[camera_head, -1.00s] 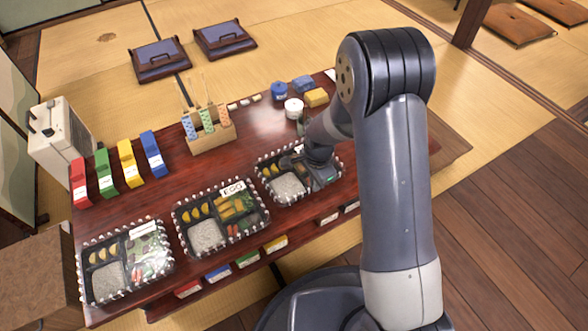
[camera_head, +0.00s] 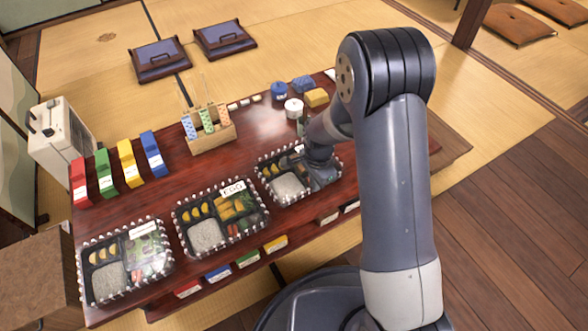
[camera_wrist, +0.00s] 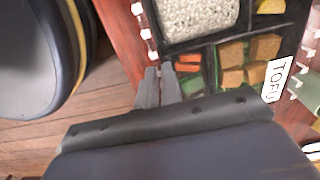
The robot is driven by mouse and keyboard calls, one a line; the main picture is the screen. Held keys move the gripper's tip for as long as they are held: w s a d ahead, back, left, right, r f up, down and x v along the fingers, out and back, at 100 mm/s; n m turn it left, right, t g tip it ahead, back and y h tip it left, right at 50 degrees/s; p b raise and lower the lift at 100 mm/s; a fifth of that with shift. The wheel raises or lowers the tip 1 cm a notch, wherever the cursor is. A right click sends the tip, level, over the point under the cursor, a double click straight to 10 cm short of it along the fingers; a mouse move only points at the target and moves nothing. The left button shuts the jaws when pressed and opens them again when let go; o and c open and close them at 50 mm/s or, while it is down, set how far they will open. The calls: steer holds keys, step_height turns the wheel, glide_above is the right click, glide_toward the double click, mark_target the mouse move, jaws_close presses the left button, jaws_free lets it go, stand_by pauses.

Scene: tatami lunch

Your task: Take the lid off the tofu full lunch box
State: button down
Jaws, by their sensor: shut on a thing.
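The tofu lunch box (camera_head: 262,176) is the rightmost of three black boxes on the low table, partly hidden by my arm in the head view. In the wrist view the box (camera_wrist: 208,44) shows white rice, carrot pieces and brown tofu cubes. Its clear lid carries a white TOFU label (camera_wrist: 277,80) and pale clips along the edges. My gripper (camera_wrist: 160,72) is at the box's near edge, its two fingers close together and shut on the lid's edge. The thin clear edge between the fingertips is hard to make out. The lid appears to lie over the box.
The EGG box (camera_head: 180,222) stands just left, and another labelled box (camera_head: 84,275) farther left, both with clear lids. A wooden holder (camera_head: 212,138), coloured blocks (camera_head: 128,165) and small jars (camera_head: 293,108) stand behind. Labelled coloured blocks (camera_head: 247,259) line the front edge.

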steer(key=shift+r, duration=0.2)
stand_by(0.4)
steer(key=shift+r+p, duration=1.9)
steer(key=shift+r, duration=0.4)
